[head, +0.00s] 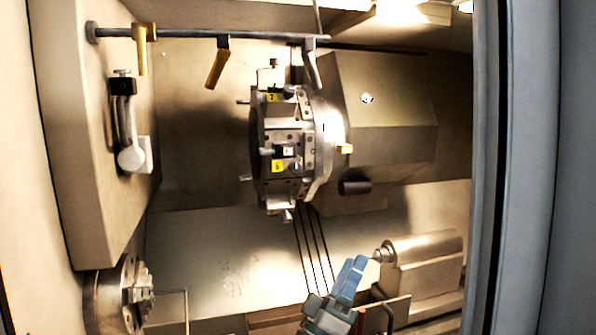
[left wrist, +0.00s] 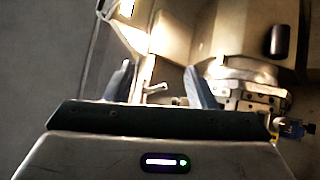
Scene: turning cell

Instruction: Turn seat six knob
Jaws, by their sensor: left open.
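The round tool turret (head: 320,135) stands in the middle of the head view, with tool seats around its rim. A yellow label reading 6 (head: 278,166) marks seat six, with a small black and white block (head: 284,151) just above it. I cannot tell which small part is the seat six knob. My left gripper (head: 352,264) has blue fingers and is below and right of the turret, apart from it. In the left wrist view, its fingers (left wrist: 161,83) are spread with nothing clearly held; the turret (left wrist: 242,88) is at the right. My right gripper is not in view.
A tailstock (head: 425,262) stands close right of my left gripper. A chuck (head: 118,300) is at the lower left. A rail (head: 200,33) with hanging nozzles crosses above the turret. A blue-grey door frame (head: 525,170) bounds the right. Space lies between gripper and turret.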

